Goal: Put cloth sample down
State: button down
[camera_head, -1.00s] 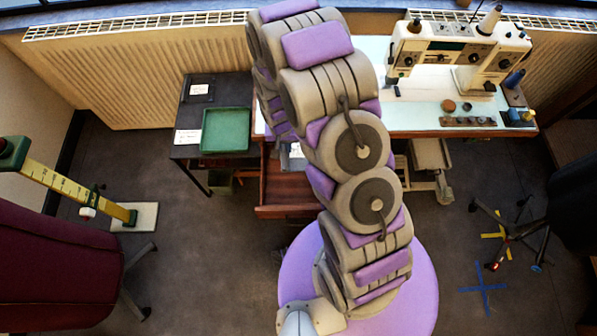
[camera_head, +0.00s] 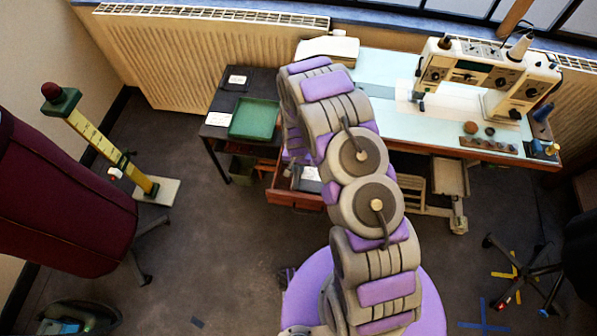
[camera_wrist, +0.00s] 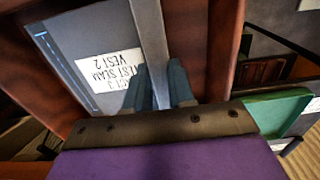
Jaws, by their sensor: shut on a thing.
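In the wrist view, my gripper (camera_wrist: 159,72) has its two dark teal fingers closed about a pale grey upright strip. A grey cloth sample (camera_wrist: 75,40) with blue dashed stitching and a white lettered label lies flat behind the fingers. The strip appears to belong to this sample, but where they join is hidden. The sample is framed by the reddish-brown wooden walls of the drawer (camera_wrist: 225,45). The open drawer (camera_head: 292,198) under the table shows in the head view, with a pale patch inside. My arm hides the gripper there.
A green tray (camera_head: 253,120) sits on a dark side table (camera_head: 262,82) left of the drawer. A sewing machine (camera_head: 490,75) stands on the pale worktable (camera_head: 385,68).

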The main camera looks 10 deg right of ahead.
notch_tip(320, 180, down, 4)
jog(key=shift+a+f+b, duration=0.1)
jog(key=shift+b, duration=0.3)
jog(key=c, duration=1)
grip_release()
jog(key=shift+o, duration=0.2)
jog(key=shift+r, duration=0.2)
